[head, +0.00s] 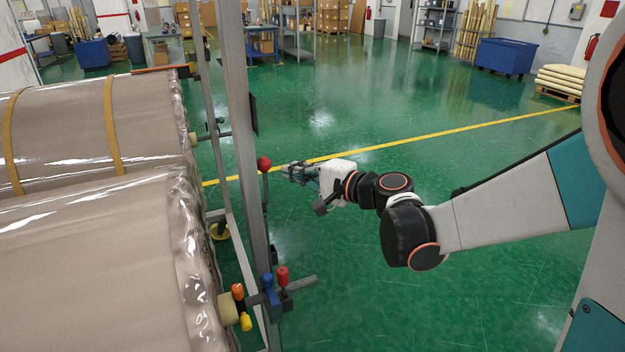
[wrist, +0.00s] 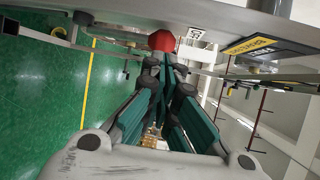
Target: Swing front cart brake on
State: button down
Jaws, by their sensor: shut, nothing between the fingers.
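The cart (head: 240,120) with its grey upright posts stands at the left and bears large wrapped rolls. The red knob also shows in the wrist view (wrist: 161,41), just beyond my fingertips. My gripper (head: 287,172) is shut and empty, pointing left at the knob from its right side. The fingers (wrist: 166,72) lie close together; I cannot tell whether they touch the knob. The lever's lower end is partly hidden.
Wrapped rolls (head: 110,255) fill the left. A yellow-black sign (wrist: 262,47) is near the post. Green floor (head: 450,300) is clear to the right.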

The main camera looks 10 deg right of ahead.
jog(key=b+x, duration=0.1)
jog(key=x, duration=0.4)
jog(key=shift+r, duration=0.1)
dwell(0.3)
jog(key=shift+w+a+r+p, duration=0.1)
jog(key=shift+w+p, duration=0.35)
jog(key=shift+w+g, duration=0.1)
jog(key=shift+g, duration=0.2)
jog(key=w+a+f+m+g+h+p, duration=0.2)
jog(key=w+f+g+p, duration=0.1)
jog(key=w, duration=0.4)
jog(key=w+a+f+m+g+h+p, duration=0.1)
jog(key=w+a+f+g+h+p, duration=0.1)
jog(key=w+g+p, duration=0.4)
jog(key=shift+w+f+m+g+h, duration=0.4)
jog(key=shift+f+h, duration=0.1)
jog(key=shift+f, duration=0.05)
